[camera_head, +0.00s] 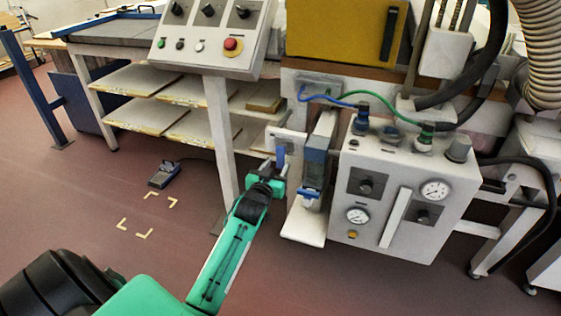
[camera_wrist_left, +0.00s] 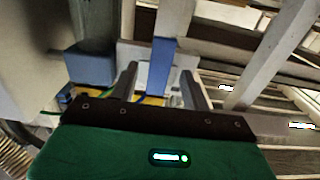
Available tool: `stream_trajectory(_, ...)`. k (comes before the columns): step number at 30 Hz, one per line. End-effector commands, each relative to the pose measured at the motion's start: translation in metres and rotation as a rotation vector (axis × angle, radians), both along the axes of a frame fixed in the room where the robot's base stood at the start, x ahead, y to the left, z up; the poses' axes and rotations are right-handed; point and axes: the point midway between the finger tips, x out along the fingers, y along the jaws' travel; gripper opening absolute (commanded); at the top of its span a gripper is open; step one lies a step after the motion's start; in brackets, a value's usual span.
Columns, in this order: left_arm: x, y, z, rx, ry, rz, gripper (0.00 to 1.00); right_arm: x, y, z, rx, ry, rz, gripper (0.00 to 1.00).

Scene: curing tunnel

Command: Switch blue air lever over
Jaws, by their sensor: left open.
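The blue air lever (camera_head: 281,156) hangs in front of a pale plate (camera_head: 291,139) on the side of the machine. My left gripper (camera_head: 270,167) is at the lever, its tips close to it. In the left wrist view the blue lever (camera_wrist_left: 160,66) stands between the two dark fingers of my left gripper (camera_wrist_left: 158,82). The fingers are open, with a gap on each side of the lever; whether either one touches it I cannot tell. The pale plate (camera_wrist_left: 135,54) shows behind. My right gripper is not in view.
A blue and grey unit (camera_head: 315,160) hangs just right of the lever. The gauge box (camera_head: 405,190) is further right. The control panel's post (camera_head: 221,140) stands left of my gripper. A foot pedal (camera_head: 165,175) lies on open floor.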

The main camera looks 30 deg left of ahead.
Motion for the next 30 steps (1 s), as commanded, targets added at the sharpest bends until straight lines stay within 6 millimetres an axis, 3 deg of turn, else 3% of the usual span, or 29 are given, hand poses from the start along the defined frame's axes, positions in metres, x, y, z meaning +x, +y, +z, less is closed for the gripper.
stream_trajectory(3, 0.018, 0.004, 0.000, 0.000, -0.001, 0.000, 0.47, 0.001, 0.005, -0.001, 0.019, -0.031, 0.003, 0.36)
stream_trajectory(9, 0.035, 0.008, 0.000, 0.001, 0.000, -0.001, 0.47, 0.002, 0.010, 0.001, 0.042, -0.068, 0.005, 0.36)
stream_trajectory(20, 0.040, 0.009, 0.000, 0.000, 0.000, -0.001, 0.47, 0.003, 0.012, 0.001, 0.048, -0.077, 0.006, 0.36)
stream_trajectory(27, 0.040, 0.009, 0.000, 0.000, 0.000, -0.001, 0.04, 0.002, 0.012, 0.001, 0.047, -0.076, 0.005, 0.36)
stream_trajectory(30, 0.040, 0.009, 0.000, 0.000, 0.000, -0.001, 0.00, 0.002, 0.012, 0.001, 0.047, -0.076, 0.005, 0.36)
